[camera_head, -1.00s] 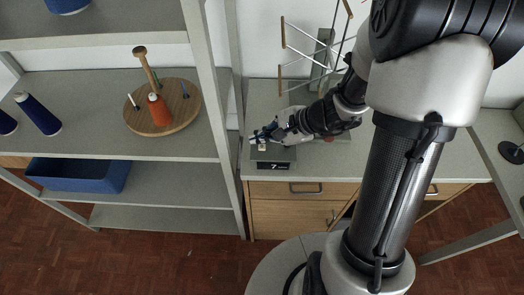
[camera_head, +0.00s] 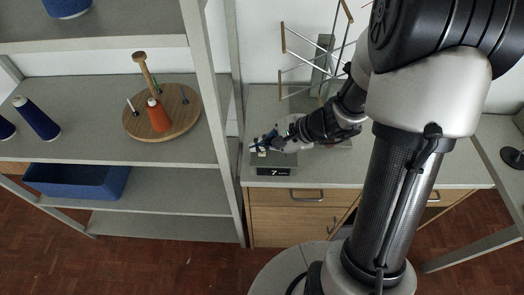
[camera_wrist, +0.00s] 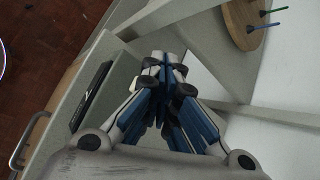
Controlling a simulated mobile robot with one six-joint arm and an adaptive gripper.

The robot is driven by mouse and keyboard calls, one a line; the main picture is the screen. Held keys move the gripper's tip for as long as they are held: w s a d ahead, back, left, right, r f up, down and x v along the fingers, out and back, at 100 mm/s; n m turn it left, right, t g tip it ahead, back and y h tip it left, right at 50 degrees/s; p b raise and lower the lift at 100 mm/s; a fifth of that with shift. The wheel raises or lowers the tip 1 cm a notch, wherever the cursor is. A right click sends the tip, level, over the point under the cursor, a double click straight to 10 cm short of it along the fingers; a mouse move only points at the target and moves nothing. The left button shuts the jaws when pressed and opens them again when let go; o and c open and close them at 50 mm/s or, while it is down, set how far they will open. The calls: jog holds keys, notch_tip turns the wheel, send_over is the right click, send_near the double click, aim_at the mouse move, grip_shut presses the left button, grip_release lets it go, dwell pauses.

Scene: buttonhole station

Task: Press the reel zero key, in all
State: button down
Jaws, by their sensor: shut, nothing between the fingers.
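The counter unit, a grey box with a black display reading 7 (camera_head: 280,171), sits near the front left of the worktop. A small pale key (camera_head: 262,153) shows on its top. My gripper (camera_head: 256,142) is shut and empty, over the back left part of the box. In the wrist view the closed blue-padded fingers (camera_wrist: 166,64) are beside the box's grey top, with the dark display (camera_wrist: 92,97) to their left. The fingers partly cover the top, and I cannot tell whether they touch a key. The key's marking is too small to read.
The reel (camera_head: 318,50), with thin arms and wooden ends, stands behind on the worktop (camera_head: 345,172). A shelf post (camera_head: 212,110) rises close to the left. The shelves hold a round wooden stand (camera_head: 178,122) with an orange cone, blue cones and a blue bin (camera_head: 75,181).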

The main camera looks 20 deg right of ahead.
aim_at(262, 155)
jog(key=shift+f+b, duration=0.2)
jog(key=shift+b, duration=0.1)
dwell(0.4)
jog(key=shift+f+b, duration=0.25)
jog(key=shift+b, duration=0.1)
jog(key=shift+f+b, duration=0.5)
jog(key=shift+b, duration=0.1)
dwell(0.6)
jog(key=shift+r, duration=0.15)
jog(key=shift+r+p, duration=0.65)
jog(key=shift+r, duration=0.15)
jog(key=shift+r+p, duration=1.85)
jog(key=shift+r, duration=0.65)
